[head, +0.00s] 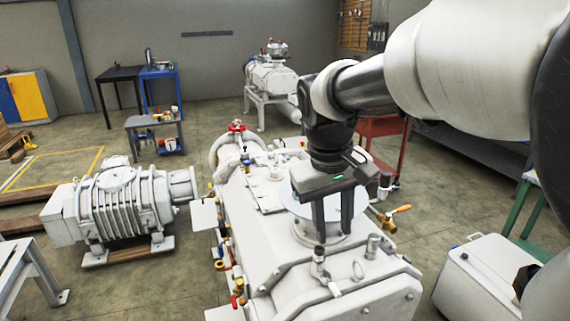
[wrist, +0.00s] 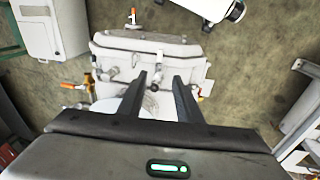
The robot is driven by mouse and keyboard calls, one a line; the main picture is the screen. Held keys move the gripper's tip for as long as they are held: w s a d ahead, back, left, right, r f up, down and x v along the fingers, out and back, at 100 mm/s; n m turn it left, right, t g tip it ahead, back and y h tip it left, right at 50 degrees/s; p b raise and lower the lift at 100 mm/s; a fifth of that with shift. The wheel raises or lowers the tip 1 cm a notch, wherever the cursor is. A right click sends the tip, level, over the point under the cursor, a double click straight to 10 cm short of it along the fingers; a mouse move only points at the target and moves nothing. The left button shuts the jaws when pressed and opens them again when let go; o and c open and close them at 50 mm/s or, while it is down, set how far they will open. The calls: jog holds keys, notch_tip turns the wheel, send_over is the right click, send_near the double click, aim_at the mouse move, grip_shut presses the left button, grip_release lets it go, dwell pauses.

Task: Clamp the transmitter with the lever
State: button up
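My gripper (head: 334,237) is open and empty, pointing down above the large white vacuum pump (head: 285,270). Both fingers also show in the wrist view (wrist: 160,76), apart, with part of the pump beyond them. A lever with an orange handle (head: 401,209) sticks out at the pump's right side; it also shows in the wrist view (wrist: 70,85). A small upright dark-and-metal fitting (head: 385,182) stands close by the lever. Another small fitting (head: 318,256) stands on the pump's top near the front. I cannot tell which fitting is the transmitter, or whether it is clamped.
A pale round disc (head: 295,199) lies behind my fingers on the pump's top. Red and yellow valve parts (head: 237,288) line the pump's left side. A ribbed white machine (head: 118,205) stands left, a white case (head: 490,270) right.

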aim_at(335, 287)
jog(key=shift+n+g+h, duration=0.3)
jog(key=shift+g, duration=0.1)
jog(key=w+f+b, duration=0.1)
jog(key=f, duration=0.5)
jog(key=d+f+b, duration=0.1)
jog(key=f, duration=0.6)
jog(key=w+d+f+b, duration=0.1)
jog(key=f+b, duration=0.1)
jog(key=f, duration=0.4)
jog(key=shift+w+d+f, duration=0.2)
jog(key=shift+w+f, duration=0.05)
jog(key=shift+w, duration=0.1)
grip_shut()
